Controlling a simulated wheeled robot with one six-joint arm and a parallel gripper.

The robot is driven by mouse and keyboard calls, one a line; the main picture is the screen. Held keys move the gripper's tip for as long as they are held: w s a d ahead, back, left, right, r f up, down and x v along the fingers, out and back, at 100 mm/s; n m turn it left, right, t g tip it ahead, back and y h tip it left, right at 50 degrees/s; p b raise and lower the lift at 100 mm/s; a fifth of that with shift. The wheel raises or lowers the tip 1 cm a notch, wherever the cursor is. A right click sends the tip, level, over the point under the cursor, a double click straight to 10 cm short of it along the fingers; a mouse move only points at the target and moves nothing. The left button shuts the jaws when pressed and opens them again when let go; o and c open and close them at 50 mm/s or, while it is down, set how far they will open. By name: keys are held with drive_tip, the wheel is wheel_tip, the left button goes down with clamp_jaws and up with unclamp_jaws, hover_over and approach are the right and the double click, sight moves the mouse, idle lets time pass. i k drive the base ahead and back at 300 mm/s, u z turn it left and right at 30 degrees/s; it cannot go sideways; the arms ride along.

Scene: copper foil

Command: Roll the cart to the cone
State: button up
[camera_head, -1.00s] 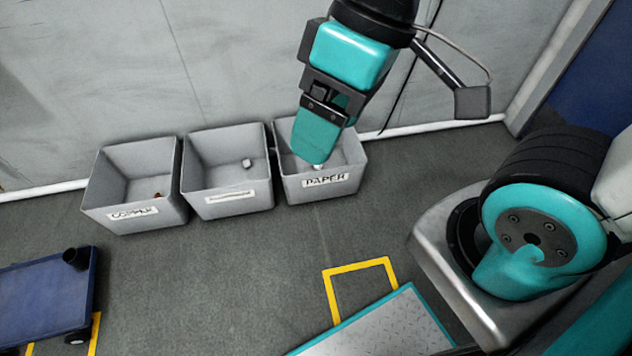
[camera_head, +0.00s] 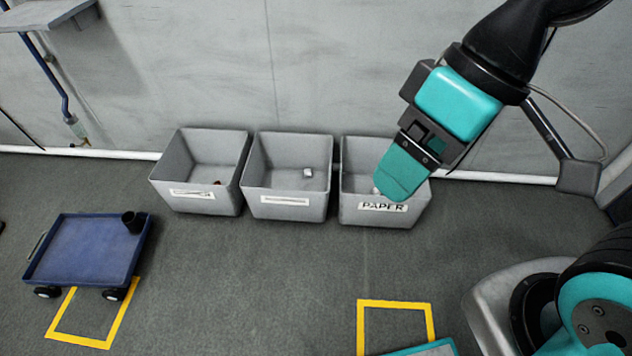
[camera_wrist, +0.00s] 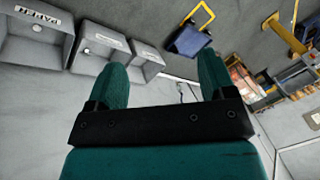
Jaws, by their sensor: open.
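The blue cart (camera_head: 80,250) stands on the floor at the left of the head view. It is a flat tray on small black wheels, with a black cup-like holder (camera_head: 133,222) at its back right corner and a thin handle at its left end. The cart also shows at the top of the wrist view (camera_wrist: 187,40). My gripper (camera_head: 402,178) is open and empty, in front of the PAPER bin in the head view and well away from the cart. Its two teal fingers are apart in the wrist view (camera_wrist: 168,78). I cannot make out a cone in either view.
Three grey bins stand along the wall: left (camera_head: 170,163), middle (camera_head: 263,178), and PAPER (camera_head: 355,205), with small scraps inside. Yellow floor outlines lie by the cart (camera_head: 58,316) and at lower right (camera_head: 361,325). The floor between is clear. Stacked goods (camera_wrist: 245,80) show in the wrist view.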

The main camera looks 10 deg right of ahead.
sight(80, 249)
drive_tip(key=u, duration=1.6)
